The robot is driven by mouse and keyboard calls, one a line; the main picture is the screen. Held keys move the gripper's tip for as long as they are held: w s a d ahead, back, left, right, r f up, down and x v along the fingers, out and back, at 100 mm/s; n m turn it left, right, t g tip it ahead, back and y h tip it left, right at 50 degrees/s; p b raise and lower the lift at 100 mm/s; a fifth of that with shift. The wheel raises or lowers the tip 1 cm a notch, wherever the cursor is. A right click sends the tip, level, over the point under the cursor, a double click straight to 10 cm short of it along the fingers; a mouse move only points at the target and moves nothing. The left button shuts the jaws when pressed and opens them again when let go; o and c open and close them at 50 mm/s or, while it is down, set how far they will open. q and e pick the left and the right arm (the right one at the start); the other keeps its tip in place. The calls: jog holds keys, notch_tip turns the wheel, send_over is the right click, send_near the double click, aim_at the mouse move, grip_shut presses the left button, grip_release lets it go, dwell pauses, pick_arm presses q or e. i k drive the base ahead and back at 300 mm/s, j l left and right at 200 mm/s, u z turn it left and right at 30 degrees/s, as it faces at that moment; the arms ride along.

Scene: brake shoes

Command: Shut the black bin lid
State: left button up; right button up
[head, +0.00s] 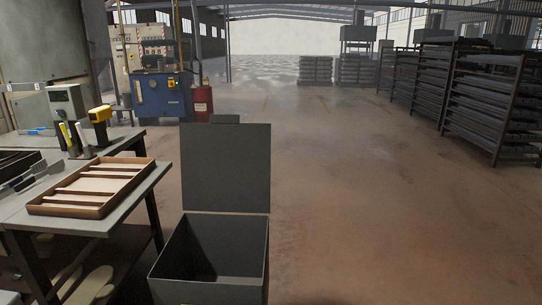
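The black bin (255,268) stands on the floor at the lower middle of the head view, just right of the workbench. The inside of the bin is dark, and the part that shows looks empty. Neither of my grippers shows in the head view.
A workbench (150,177) on the left holds a wooden tray (60,209) and several tools. A blue machine (160,97) and a red cylinder (202,103) stand farther back. Racks (492,103) line the right. The floor (390,210) right of the bin is clear.

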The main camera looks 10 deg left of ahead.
aim_at(226, 161)
jog(key=z, duration=1)
jog(key=i+l+z, duration=0.15)
jog(key=z, duration=0.25)
jog(key=i+l+z, duration=0.1)
jog(key=z, duration=0.25)
jog(key=i+z, duration=0.2)
jog(key=z, duration=0.2)
jog(key=i+j+u, duration=0.1)
jog(key=i+u, duration=0.6)
jog(key=u, duration=0.25)
jog(key=i+l+u, duration=0.2)
jog(key=u, duration=0.25)
jog(key=i+j+u, duration=0.15)
jog(key=i+u, duration=0.15)
jog(key=i, duration=0.45)
jog(key=i+u, duration=0.3)
jog(key=i, duration=0.5)
jog(key=i+l+z, duration=0.1)
jog(key=i, duration=0.6)
jog(key=i+l+z, duration=0.1)
jog(key=i, duration=0.65)
jog(key=u, duration=3.95)
